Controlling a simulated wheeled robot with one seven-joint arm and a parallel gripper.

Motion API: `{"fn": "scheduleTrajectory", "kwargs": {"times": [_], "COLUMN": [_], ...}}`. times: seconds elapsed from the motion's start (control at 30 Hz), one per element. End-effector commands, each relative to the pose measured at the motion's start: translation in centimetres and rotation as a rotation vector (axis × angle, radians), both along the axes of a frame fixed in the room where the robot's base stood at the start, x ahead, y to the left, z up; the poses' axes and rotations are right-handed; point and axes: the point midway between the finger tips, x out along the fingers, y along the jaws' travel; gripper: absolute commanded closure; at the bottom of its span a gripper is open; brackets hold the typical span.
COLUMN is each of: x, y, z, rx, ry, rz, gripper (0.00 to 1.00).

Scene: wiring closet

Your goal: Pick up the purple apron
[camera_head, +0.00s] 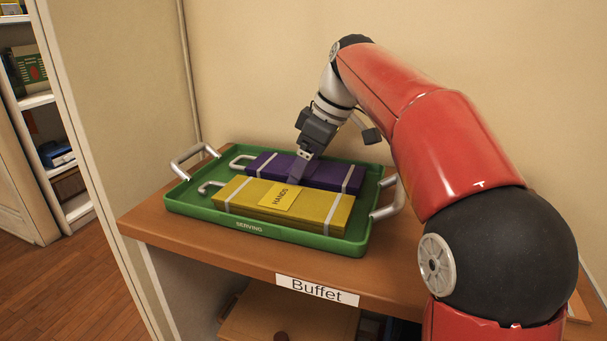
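The purple apron (266,167) is a folded, flat bundle with light straps around it. It lies at the back of a green tray (187,202) marked "SERVING". A yellow folded bundle (235,192) with a "HANDS" label lies in front of it, close alongside. My gripper (298,172) points down at the middle of the purple apron, at its front side near the yellow bundle. Its fingertips seem to be at or very close to the apron. The finger gap is hidden, so I cannot tell whether it is open or shut on the apron.
The tray stands on a wooden counter (150,222) labelled "Buffet" and has raised metal handles (190,158) at both ends. A wall (255,80) rises behind it. Shelves (35,100) stand at the far left. Little counter is bare around the tray.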

Motion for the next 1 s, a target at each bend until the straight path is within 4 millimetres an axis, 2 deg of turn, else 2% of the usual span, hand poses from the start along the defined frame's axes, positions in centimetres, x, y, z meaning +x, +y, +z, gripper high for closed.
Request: {"fn": "scheduleTrajectory", "kwargs": {"times": [0.07, 0.33, 0.57, 0.73, 0.87, 1.0], "x": [0.0, 0.0, 0.0, 0.0, 0.1, 0.1], "y": [0.0, 0.0, 0.0, 0.0, 0.0, 0.0], "z": [0.1, 0.1, 0.1, 1.2, 3.2, 6.4], "rx": [0.000, 0.000, 0.000, 0.001, 0.002, 0.002], "ry": [0.000, 0.000, 0.000, -0.003, -0.004, -0.004], "rz": [0.000, 0.000, 0.000, 0.000, 0.000, 0.001], "gripper": [0.11, 0.45, 0.46, 0.46, 0.46, 0.46]}}
